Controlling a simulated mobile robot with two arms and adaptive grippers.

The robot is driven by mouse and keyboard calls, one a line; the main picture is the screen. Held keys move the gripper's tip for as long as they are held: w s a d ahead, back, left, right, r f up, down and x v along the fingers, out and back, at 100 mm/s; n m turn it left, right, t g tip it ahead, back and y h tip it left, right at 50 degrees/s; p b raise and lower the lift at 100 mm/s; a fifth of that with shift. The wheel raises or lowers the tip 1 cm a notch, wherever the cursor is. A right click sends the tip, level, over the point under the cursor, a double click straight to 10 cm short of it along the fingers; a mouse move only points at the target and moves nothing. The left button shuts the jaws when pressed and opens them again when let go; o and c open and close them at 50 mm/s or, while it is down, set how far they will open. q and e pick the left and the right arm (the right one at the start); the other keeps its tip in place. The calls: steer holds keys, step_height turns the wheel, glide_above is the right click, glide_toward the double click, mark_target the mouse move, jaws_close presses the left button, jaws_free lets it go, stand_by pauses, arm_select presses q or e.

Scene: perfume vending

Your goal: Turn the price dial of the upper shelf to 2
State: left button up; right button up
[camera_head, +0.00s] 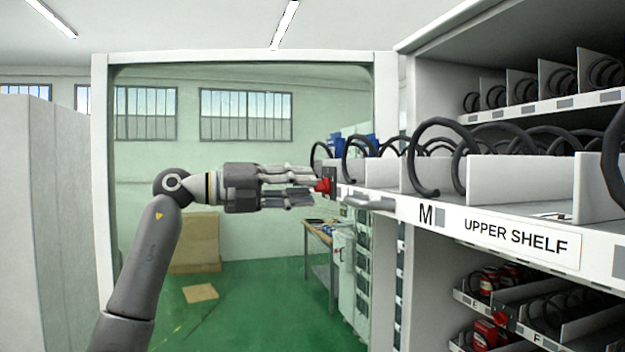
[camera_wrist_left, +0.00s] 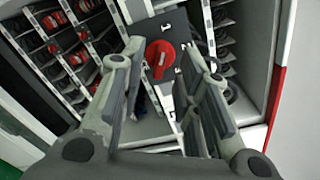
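The price dial is a red round knob (camera_wrist_left: 160,58) on a dark plate with white marks around it. In the head view the red knob (camera_head: 323,185) sits at the left end of the upper shelf, by its front edge (camera_head: 520,237) labelled "UPPER SHELF". My left gripper (camera_head: 310,187) points right, with its fingertips at the dial. In the left wrist view the gripper (camera_wrist_left: 165,85) is open, one finger on each side of the knob, with gaps visible. Whether the fingertips touch the knob I cannot tell. The number it points to is too small to read. My right gripper is not in view.
Black spiral coils (camera_head: 440,150) stand on the upper shelf. A grey bar (camera_head: 368,201) juts from the shelf front beside the dial. Lower shelves hold red items (camera_head: 488,333). A white cabinet (camera_head: 45,200) stands at the left. The space below my left arm is free.

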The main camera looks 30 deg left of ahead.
mark_target(320, 186)
arm_select(q)
steer(key=shift+x, duration=1.2)
steer(key=c, duration=0.7)
steer(key=shift+o, duration=0.2)
steer(key=shift+m+p, duration=0.3)
steer(key=shift+p, duration=0.1)
steer(key=m+p, duration=0.2)
steer(key=m, duration=0.9)
steer(key=shift+m, duration=0.3)
jaws_close()
